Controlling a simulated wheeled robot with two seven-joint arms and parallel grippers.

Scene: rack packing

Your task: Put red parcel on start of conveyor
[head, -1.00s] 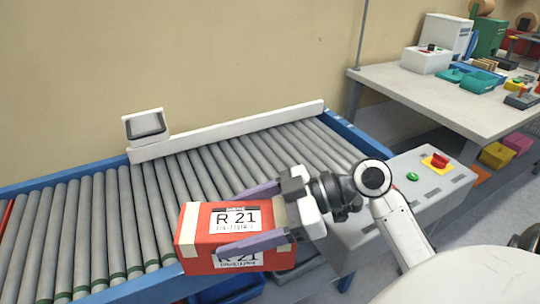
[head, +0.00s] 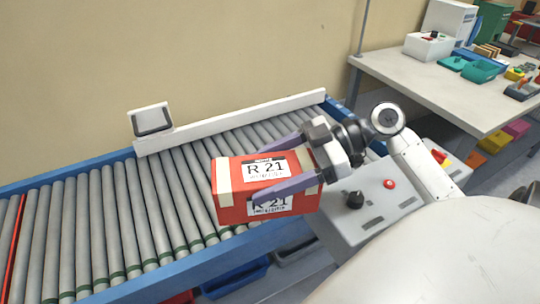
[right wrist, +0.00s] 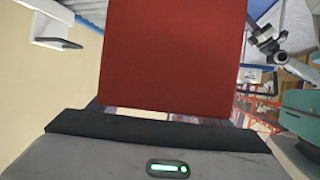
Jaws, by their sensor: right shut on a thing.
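The red parcel (head: 228,206), with tan tape and white R 21 labels, is held between the two purple-grey fingers of my right gripper (head: 270,165). It covers part of the conveyor's front edge in the head view, and I cannot tell its exact height above the rollers. In the right wrist view the parcel (right wrist: 172,55) fills the upper middle. The conveyor (head: 120,225) has grey rollers and blue side rails and runs from lower left to upper right. My left gripper is not in view.
A white guide rail (head: 240,121) and a small scanner-like box (head: 151,119) stand along the conveyor's far side. A grey control box (head: 375,205) with knob and buttons is at the near side. A table (head: 440,90) with bins and tools is at right. Rollers left of the parcel are clear.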

